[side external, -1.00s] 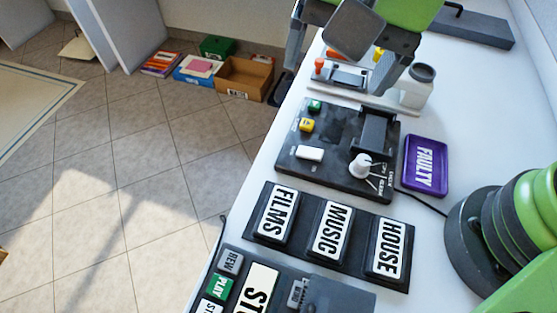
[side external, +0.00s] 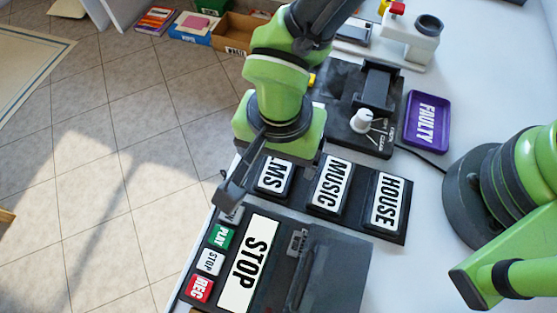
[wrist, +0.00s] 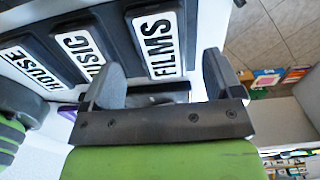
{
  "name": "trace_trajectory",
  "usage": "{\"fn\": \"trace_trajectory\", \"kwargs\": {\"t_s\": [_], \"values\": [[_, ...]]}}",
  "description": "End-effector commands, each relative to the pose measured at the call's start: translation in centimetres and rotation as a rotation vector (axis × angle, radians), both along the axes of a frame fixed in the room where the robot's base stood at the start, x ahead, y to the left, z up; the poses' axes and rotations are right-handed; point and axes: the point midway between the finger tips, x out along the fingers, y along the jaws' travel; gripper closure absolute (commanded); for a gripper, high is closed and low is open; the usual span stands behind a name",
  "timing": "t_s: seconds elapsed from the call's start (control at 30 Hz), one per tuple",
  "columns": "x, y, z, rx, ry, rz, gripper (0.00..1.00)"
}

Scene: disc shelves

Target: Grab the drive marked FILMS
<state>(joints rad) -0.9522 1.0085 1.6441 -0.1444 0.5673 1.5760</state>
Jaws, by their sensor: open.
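The drive marked FILMS (side external: 274,177) is a dark block with a white label, at the left end of a row of drives on a black rack. In the side view my gripper and wrist hide its upper part; in the wrist view its full label (wrist: 158,45) is readable. My gripper (side external: 262,168) is over the left end of the rack, open and empty. In the wrist view the fingers (wrist: 160,72) are spread, with the FILMS drive ahead of the gap between them. I see no contact with it.
The MUSIC (side external: 331,184) and HOUSE (side external: 386,202) drives stand to the right. A STOP-labelled unit (side external: 345,265) with buttons is in front. A black panel with a white knob (side external: 362,120) and the purple FAULTY tray (side external: 428,120) lie behind. The table edge is close on the left.

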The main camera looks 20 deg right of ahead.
Motion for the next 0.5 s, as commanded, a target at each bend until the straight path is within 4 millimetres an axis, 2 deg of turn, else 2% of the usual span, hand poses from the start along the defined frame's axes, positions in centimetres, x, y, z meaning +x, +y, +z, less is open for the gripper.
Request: {"fn": "trace_trajectory", "kwargs": {"t_s": [0.1,0.2,0.47,0.5], "values": [[0.1,0.1,-1.9,-0.002,0.002,0.000,0.15],[0.1,0.1,-2.8,0.000,0.001,0.001,0.15],[0.1,0.1,-3.0,0.002,-0.001,0.001,0.15],[0.1,0.1,-3.0,0.001,0.000,0.001,0.24]]}}
